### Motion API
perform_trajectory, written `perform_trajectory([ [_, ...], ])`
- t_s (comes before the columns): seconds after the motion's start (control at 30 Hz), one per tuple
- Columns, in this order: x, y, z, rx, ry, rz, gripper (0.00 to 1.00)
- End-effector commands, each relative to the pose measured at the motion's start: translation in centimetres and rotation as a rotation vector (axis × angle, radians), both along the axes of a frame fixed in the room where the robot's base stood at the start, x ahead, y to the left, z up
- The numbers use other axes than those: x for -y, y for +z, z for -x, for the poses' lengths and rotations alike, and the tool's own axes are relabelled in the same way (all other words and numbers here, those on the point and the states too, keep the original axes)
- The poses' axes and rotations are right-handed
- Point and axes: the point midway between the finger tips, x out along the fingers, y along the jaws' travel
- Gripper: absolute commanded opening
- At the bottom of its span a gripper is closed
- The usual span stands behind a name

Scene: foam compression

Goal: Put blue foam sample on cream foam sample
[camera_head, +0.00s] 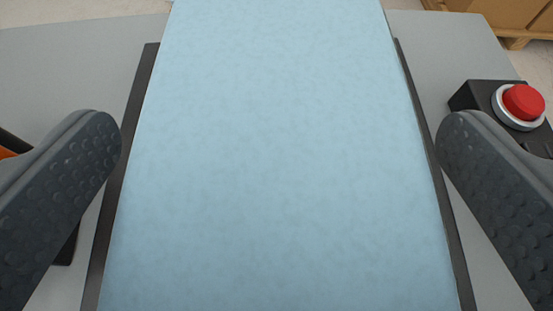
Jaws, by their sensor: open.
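The blue foam sample (275,150) is a large light-blue slab that fills the middle of the view from the top edge to the bottom edge. My gripper (278,140) is open, with one dark textured finger on each side of the slab. The fingers appear apart from the slab, with a gap on both sides. I cannot see the cream foam sample; whether it lies under the blue slab is hidden.
A dark plate or frame (121,170) shows along both sides of the slab, on a grey tabletop (60,60). A red button (522,102) on a black box stands at the right, close to the right finger. A wooden crate or pallet (505,15) is behind at the upper right.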

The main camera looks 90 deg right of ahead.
Motion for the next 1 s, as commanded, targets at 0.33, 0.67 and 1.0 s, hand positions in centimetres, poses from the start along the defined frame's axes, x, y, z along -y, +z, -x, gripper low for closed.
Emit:
perform_trajectory([
  [0.33, -3.5, 1.7, -0.1, 0.002, 0.005, -0.001, 1.0],
  [0.67, -6.6, 3.2, 0.0, 0.0, 0.002, 0.0, 1.0],
  [1.0, -6.8, 3.5, -0.2, 0.008, 0.006, 0.0, 1.0],
])
